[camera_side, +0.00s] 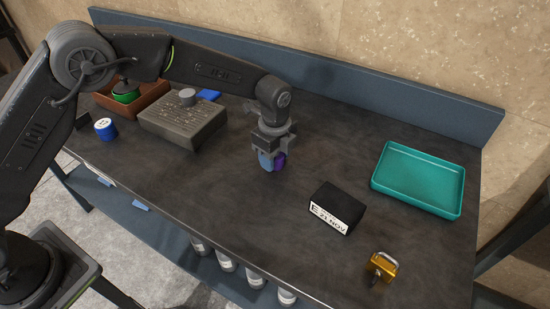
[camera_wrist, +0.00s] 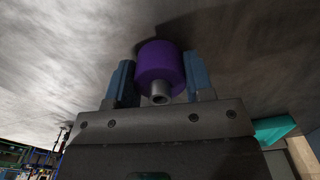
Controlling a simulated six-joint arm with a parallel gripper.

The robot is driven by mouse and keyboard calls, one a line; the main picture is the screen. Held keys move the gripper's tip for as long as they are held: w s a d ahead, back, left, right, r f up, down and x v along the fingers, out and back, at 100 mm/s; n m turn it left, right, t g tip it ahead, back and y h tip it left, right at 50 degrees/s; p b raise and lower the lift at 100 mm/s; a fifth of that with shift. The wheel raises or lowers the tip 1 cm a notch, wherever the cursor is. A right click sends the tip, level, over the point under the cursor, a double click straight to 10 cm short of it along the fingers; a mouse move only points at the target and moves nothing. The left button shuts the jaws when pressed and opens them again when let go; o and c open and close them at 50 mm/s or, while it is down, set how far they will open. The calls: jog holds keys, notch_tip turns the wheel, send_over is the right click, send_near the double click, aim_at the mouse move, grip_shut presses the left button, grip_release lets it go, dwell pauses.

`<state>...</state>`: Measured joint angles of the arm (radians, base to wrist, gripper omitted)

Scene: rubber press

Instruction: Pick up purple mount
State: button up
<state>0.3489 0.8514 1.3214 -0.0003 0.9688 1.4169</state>
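The purple mount (camera_wrist: 160,62) is a short purple cylinder with a grey metal stud facing the wrist camera. It sits between the two blue fingers of my gripper (camera_wrist: 160,82), which meet it on both sides with no clear gap. In the side view my gripper (camera_side: 272,163) points down over the middle of the table, and the purple mount (camera_side: 280,160) shows partly behind a blue finger. Whether the mount touches the table or is just above it, I cannot tell.
A black box with a white label (camera_side: 336,209), a brass padlock (camera_side: 380,268) and a teal tray (camera_side: 417,178) are to the right. A grey block (camera_side: 184,119), a blue cylinder (camera_side: 105,129) and a brown bin (camera_side: 150,104) are to the left. The dark table (camera_side: 215,215) is clear around my gripper.

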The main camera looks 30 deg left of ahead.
jog(key=c, duration=0.4)
jog(key=shift+r, duration=0.1)
